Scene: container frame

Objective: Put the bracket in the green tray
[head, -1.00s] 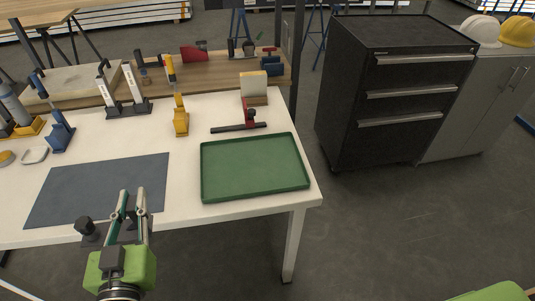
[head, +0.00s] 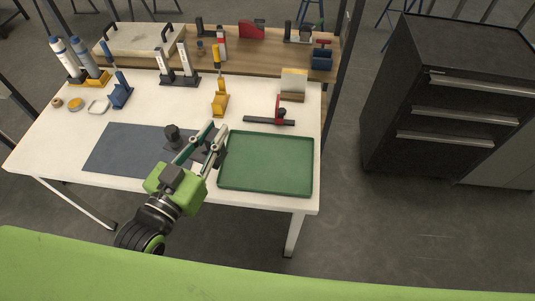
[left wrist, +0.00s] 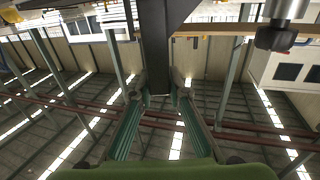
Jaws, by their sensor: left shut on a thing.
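The bracket is a dark grey piece, apparently with a black knob (head: 172,132) at one end. My left gripper (head: 214,134) is shut on it and holds it over the right edge of the blue-grey mat. The left wrist view shows a dark bar (left wrist: 157,50) between the green fingers, and a silver cylinder with a black knob at upper right. The fingers partly hide the bracket. The green tray (head: 266,188) lies flat and empty just right of the gripper. The gripper overlaps its left edge in the picture; I cannot tell the height. My right gripper is not in view.
The blue-grey mat (head: 110,150) lies left of the tray. Behind the tray stand a red-and-black clamp (head: 279,117) and a yellow tool holder (head: 220,103). Further items line the table's back. A black drawer cabinet (head: 445,100) stands to the right.

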